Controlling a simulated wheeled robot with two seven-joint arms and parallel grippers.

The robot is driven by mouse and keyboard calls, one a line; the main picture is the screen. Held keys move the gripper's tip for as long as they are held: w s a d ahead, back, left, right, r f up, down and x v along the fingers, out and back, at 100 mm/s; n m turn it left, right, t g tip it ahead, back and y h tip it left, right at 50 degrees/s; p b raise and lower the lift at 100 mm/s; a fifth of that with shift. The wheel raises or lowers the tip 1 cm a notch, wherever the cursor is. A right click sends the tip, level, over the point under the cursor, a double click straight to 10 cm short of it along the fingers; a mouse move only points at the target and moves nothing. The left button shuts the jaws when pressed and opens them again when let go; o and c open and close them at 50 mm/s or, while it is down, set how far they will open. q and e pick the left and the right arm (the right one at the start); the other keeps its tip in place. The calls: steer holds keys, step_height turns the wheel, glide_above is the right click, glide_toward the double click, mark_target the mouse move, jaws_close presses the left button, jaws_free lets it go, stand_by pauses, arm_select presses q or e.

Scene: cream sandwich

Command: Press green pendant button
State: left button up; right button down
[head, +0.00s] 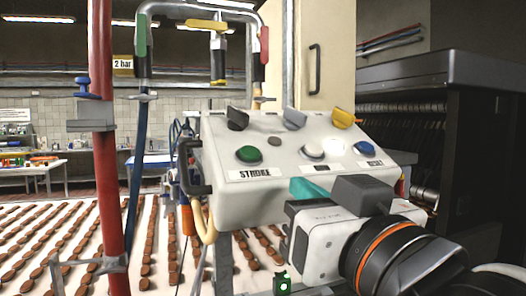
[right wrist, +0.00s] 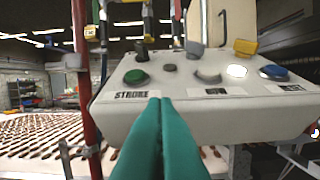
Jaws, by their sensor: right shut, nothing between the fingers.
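The green button (head: 248,154) sits at the left of the sloped top of a white control box (head: 232,206), above the label STROKE. It also shows in the right wrist view (right wrist: 136,76). My right gripper (head: 308,189) has teal fingers, in front of the box. In the right wrist view its fingers (right wrist: 160,103) are together, with nothing between them. Their tips appear below and right of the green button, near the STROKE label; the exact gap to the box cannot be told. The button is unobstructed in both views. My left gripper is not in view.
A white button (head: 313,149) and a blue button (head: 362,147) share the panel with black, grey and yellow knobs behind. A red post (head: 103,150) and a black handle (head: 187,168) stand left of the box. Rows of brown biscuits lie on a white conveyor (head: 75,225).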

steer(key=s+r+n+t+y, duration=0.1)
steer(key=s+r, duration=0.3)
steer(key=s, duration=0.1)
steer(key=shift+s+a+r, duration=0.3)
steer(key=shift+s+a, duration=0.1)
steer(key=shift+w, duration=0.1)
step_height(320, 180, up, 3)
steer(key=p, duration=0.9)
glide_above(261, 180)
steer(key=s, duration=0.2)
steer(key=f, duration=0.1)
steer(key=w+f, duration=0.1)
steer(key=shift+w+f, duration=0.3)
steer(key=shift+f, duration=0.05)
steer(key=shift+w+f+p, duration=0.15)
steer(key=shift+f+p, duration=0.15)
steer(key=shift+f, duration=0.15)
